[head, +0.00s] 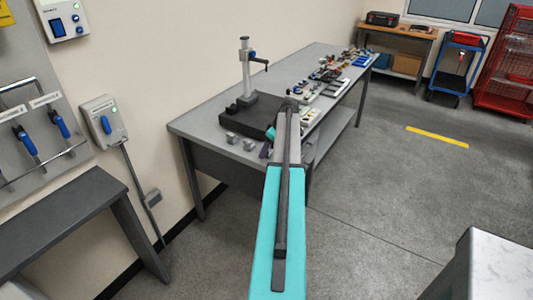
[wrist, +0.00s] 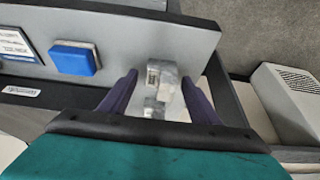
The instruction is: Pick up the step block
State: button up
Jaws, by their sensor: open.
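My gripper (wrist: 160,98) is open, its two dark purple fingers spread in the wrist view. A small pale grey metal block (wrist: 166,84) with a stepped outline, which looks like the step block, shows between the fingers. A lighter piece shows just below it, and I cannot tell whether it is a separate part. No finger visibly touches the block. In the head view two small grey blocks, one on the left (head: 231,138) and one on the right (head: 249,144), stand near the table's front edge. I cannot tell which is the step block. My arm hides most of the gripper there.
The long grey table (head: 205,122) bears a dark plate (head: 243,118) with an upright stand (head: 246,68) behind the blocks. Several small parts lie farther along. In the wrist view a grey panel with a blue square (wrist: 75,58) lies to the left.

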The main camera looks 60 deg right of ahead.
dwell(0.3)
jog(key=c, duration=1.3)
jog(key=shift+o, duration=0.2)
jog(key=shift+r, duration=0.2)
jog(key=shift+r+b, duration=0.85)
jog(key=shift+r, duration=0.6)
jog(key=s+a+r+b, duration=0.1)
jog(key=s+a+b, duration=0.1)
jog(key=s, duration=0.5)
jog(key=s+a+b, duration=0.2)
jog(key=s, duration=0.6)
jog(key=shift+s+r, duration=0.25)
jog(key=shift+r, duration=0.15)
